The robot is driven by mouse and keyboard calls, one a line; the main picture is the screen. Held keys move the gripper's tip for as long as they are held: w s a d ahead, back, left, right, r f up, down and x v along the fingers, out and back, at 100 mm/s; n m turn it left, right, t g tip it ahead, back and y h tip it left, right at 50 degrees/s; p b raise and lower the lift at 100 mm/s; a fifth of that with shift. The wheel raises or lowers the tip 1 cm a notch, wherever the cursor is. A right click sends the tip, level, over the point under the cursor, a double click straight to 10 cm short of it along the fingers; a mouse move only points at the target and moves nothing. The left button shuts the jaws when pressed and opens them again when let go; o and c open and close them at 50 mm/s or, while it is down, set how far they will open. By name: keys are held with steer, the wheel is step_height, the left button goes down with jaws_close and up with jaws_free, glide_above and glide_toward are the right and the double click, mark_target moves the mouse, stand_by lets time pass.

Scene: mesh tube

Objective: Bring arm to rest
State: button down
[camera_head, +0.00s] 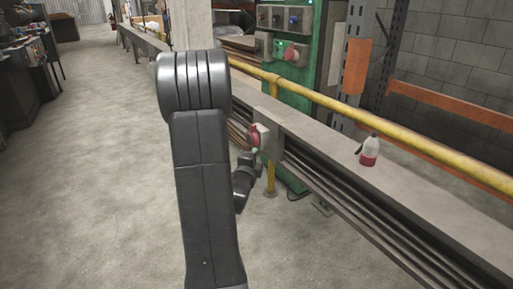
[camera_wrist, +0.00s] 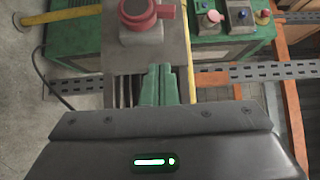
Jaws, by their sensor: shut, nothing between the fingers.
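My arm reaches down and forward in the head view, its upper links large in the middle. My gripper (camera_head: 250,160) is small there, partly behind my arm, just below a grey box with a red button (camera_head: 255,137) on the side of the rail. In the wrist view my gripper (camera_wrist: 160,70) shows as two greenish fingers together, shut and empty. They point toward the red-button box (camera_wrist: 140,30). Whether the fingertips touch it I cannot tell.
A grey ledge with a yellow rail (camera_head: 345,112) runs along the right. A spray bottle with red liquid (camera_head: 369,151) stands on the ledge. A green machine cabinet (camera_head: 285,80) with control boxes stands behind the rail. The concrete floor (camera_head: 100,150) on the left is clear.

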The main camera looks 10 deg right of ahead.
steer(key=shift+s+a, duration=0.15)
steer(key=shift+s, duration=0.2)
